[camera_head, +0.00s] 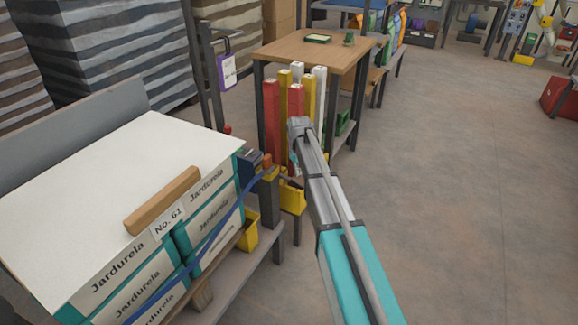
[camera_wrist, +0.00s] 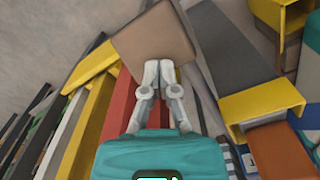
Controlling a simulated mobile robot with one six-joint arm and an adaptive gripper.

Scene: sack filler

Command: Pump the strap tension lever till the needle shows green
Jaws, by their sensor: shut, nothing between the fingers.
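The strap tensioner (camera_head: 252,158) is a small dark unit at the right end of the stacked boxes, with an orange-brown part (camera_head: 267,161) and a yellow bracket (camera_head: 268,173). A blue strap (camera_head: 212,230) runs from it down across the boxes. I cannot make out the lever clearly, nor any needle or green zone. My gripper (camera_wrist: 159,67) is shut and empty in the wrist view. Its fingertips overlap a flat brown square piece (camera_wrist: 153,38); I cannot tell whether they touch it. An orange-brown block (camera_wrist: 281,150) and a yellow piece (camera_wrist: 262,103) lie to its right. My arm mostly hides the gripper in the head view.
Teal-and-white boxes (camera_head: 210,208) stand on a pallet at left, topped by a white sheet (camera_head: 120,165) and a wooden bar (camera_head: 162,200). Red, yellow and white posts (camera_head: 271,115) stand behind my arm, by a wooden table (camera_head: 318,50).

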